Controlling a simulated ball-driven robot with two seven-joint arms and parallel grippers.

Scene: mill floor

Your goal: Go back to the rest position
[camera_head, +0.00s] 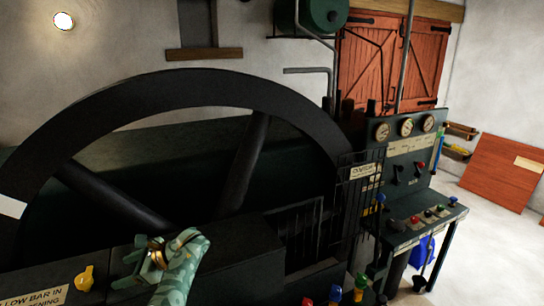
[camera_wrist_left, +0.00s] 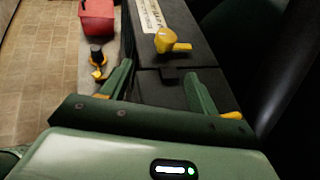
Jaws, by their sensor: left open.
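My left gripper (camera_head: 147,264) hangs over the dark machine housing (camera_head: 235,255) at the lower left of the head view. Its green fingers are spread apart with nothing between them; in the left wrist view the gripper (camera_wrist_left: 158,92) is above the dark housing top. A yellow lever (camera_head: 85,278) stands on the housing to the left of the gripper. The lever also shows in the left wrist view (camera_wrist_left: 164,41), beyond the fingertips and apart from them. My right gripper is in neither view.
A large black flywheel (camera_head: 190,82) rises behind the housing. A dark railing (camera_head: 303,228) and a control desk (camera_head: 425,228) with gauges and levers stand to the right. A red box (camera_wrist_left: 97,18) and a black-and-yellow knob (camera_wrist_left: 97,58) lie left in the wrist view. Open floor (camera_head: 490,250) shows far right.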

